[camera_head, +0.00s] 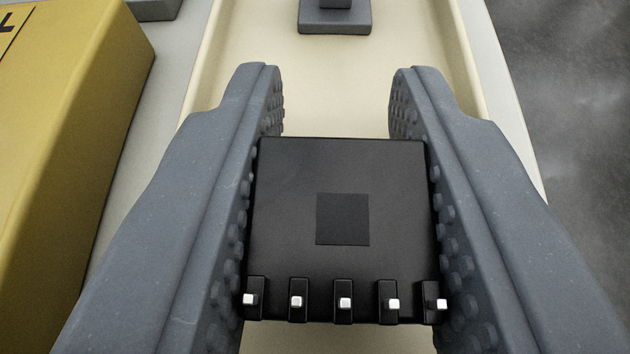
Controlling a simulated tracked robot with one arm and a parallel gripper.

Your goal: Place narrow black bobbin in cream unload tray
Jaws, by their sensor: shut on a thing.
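My gripper (335,105) has its two grey studded fingers shut on a black bobbin (285,205). The bobbin is a squarish black block with a dark grey square on its top face and a row of several silver-tipped pins along its near edge. The fingers press on its left and right sides. The cream tray (250,30) lies below and beyond the gripper, with raised side walls. The bobbin shows over the tray; I cannot tell whether it touches the tray floor, as it hides that part.
A dark grey block-like piece (335,20) sits in the tray's far part, cut off by the top edge. A yellow box (70,130) with black lettering stands to the left. A grey piece (153,9) shows at the top left. Dark grey floor (570,110) lies to the right.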

